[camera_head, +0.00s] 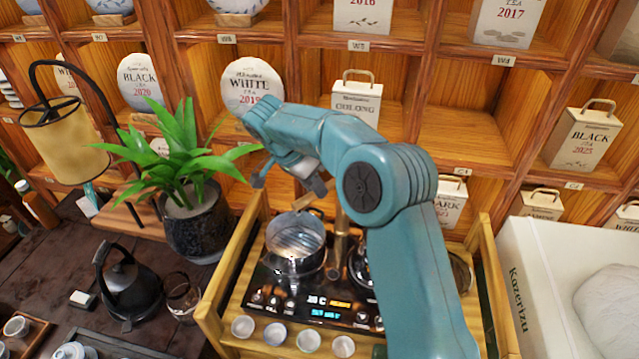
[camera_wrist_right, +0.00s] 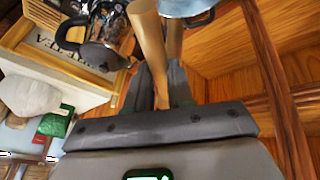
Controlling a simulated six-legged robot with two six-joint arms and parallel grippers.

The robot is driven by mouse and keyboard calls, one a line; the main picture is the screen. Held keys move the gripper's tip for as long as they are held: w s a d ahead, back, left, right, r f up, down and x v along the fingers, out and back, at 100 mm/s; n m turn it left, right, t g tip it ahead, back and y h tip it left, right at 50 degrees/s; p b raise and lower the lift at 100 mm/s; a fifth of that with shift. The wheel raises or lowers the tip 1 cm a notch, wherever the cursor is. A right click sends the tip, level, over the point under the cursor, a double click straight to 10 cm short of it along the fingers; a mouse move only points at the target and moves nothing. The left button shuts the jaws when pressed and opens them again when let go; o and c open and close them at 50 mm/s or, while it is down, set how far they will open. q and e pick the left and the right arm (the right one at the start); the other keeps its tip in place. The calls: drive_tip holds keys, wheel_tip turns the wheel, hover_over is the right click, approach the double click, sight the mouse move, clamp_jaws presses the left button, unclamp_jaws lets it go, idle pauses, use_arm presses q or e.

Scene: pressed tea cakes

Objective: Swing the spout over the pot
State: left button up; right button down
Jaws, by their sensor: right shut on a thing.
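The brass-coloured spout (camera_head: 341,245) rises from the tea stove between the glass pot (camera_head: 296,238) and a second vessel (camera_head: 360,266) partly hidden by my arm. The spout's upper part reaches toward my right gripper (camera_head: 318,192), which sits above and behind the glass pot. In the right wrist view the spout (camera_wrist_right: 147,35) runs down between the fingers of my right gripper (camera_wrist_right: 157,85), which are shut on it. I cannot tell whether the spout's outlet is over the pot. My left gripper is not in view.
The wooden stove frame (camera_head: 217,290) holds a lit control panel and several small cups in front. A potted plant (camera_head: 190,215) and black kettle (camera_head: 128,285) stand left. A white box (camera_head: 540,290) stands right. Wooden shelves with tea packages close off the back.

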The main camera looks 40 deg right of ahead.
drive_tip(key=shift+w+d+r+m+g+p, duration=0.1)
drive_tip(key=shift+w+m+g+p, duration=0.2)
drive_tip(key=shift+w+m+p, duration=0.35)
drive_tip(key=c, duration=1)
unclamp_jaws()
drive_tip(key=p+v, duration=0.2)
drive_tip(key=v, duration=1)
drive_tip(key=shift+d+p, duration=0.15)
drive_tip(key=shift+p, duration=0.15)
